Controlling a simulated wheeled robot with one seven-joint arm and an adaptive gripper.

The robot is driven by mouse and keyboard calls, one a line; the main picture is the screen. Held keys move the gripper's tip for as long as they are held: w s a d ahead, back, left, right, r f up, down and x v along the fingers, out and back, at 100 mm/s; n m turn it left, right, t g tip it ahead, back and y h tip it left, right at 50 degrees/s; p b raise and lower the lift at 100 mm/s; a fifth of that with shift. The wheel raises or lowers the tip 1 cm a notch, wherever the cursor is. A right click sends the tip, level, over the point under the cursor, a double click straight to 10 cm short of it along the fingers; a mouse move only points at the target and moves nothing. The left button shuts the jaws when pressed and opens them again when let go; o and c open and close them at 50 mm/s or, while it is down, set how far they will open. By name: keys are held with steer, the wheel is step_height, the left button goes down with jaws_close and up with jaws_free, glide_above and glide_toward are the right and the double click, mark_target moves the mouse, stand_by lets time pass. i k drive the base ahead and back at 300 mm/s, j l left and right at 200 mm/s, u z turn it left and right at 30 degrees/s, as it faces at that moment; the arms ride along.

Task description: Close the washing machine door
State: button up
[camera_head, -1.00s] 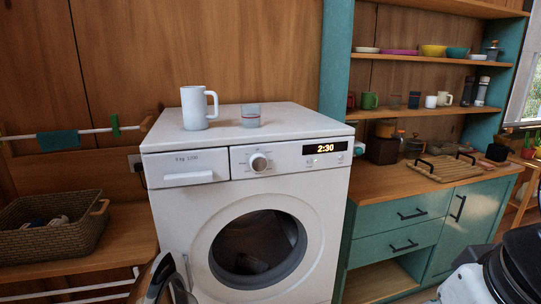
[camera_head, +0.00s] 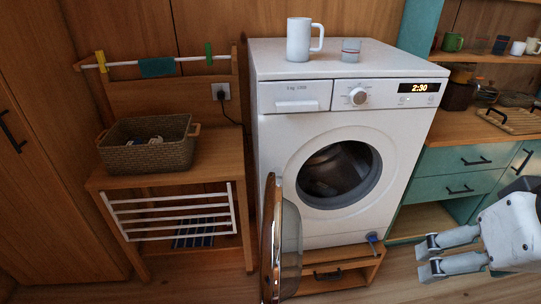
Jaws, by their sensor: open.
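The white washing machine (camera_head: 285,135) stands against the timber wall on a low wooden base. Its round opening (camera_head: 338,172) is uncovered and the dark drum shows inside. The washing machine door (camera_head: 291,235) stands wide open, swung out from the left side of the opening toward me, seen nearly edge-on with a copper-coloured rim and a glass bowl. My gripper (camera_head: 425,258) is at the lower right, its two fingers apart and empty, pointing left. It is well to the right of the door, with clear space between them.
A white mug (camera_head: 299,40) and a small glass (camera_head: 351,50) stand on the machine. A wooden bench (camera_head: 205,158) with a wicker basket (camera_head: 149,151) is at the left. Teal drawers (camera_head: 465,171) are at the right. A small blue object (camera_head: 372,238) sits at the base's right.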

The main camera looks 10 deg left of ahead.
mark_target(270, 251)
steer(key=k+j, duration=0.1)
steer(key=j, duration=0.35)
steer(key=k+j, duration=0.1)
steer(key=j, duration=0.3)
steer(key=k+j, duration=0.1)
steer(key=j, duration=0.35)
steer(key=k+l, duration=0.1)
steer(key=l, duration=0.4)
steer(key=k, duration=0.05)
